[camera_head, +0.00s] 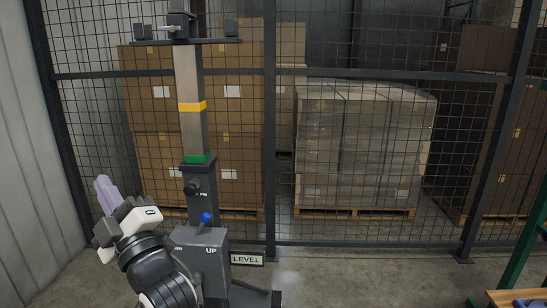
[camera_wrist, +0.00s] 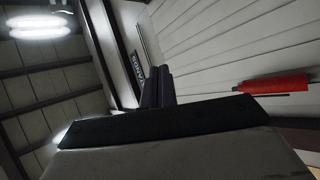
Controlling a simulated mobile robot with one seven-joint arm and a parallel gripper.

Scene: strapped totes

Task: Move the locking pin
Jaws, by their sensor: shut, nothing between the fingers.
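A black knob (camera_head: 192,187), which appears to be the locking pin, sticks out of the dark sleeve on the upright post (camera_head: 192,120). A small label beside it is too small to read surely. My gripper (camera_head: 104,191) is to the left of the post, pointing up, apart from the knob and at about its height. Its fingers are together and empty. They also show closed in the wrist view (camera_wrist: 158,88), where neither post nor knob is seen.
A grey box (camera_head: 202,250) marked UP, with a blue knob (camera_head: 206,218), is at the post's foot. A LEVEL sign (camera_head: 247,259) is beside it. Mesh fencing (camera_head: 270,130) stands behind. A corrugated wall (camera_head: 45,150) bounds the left. A red cylinder (camera_wrist: 275,83) shows in the wrist view.

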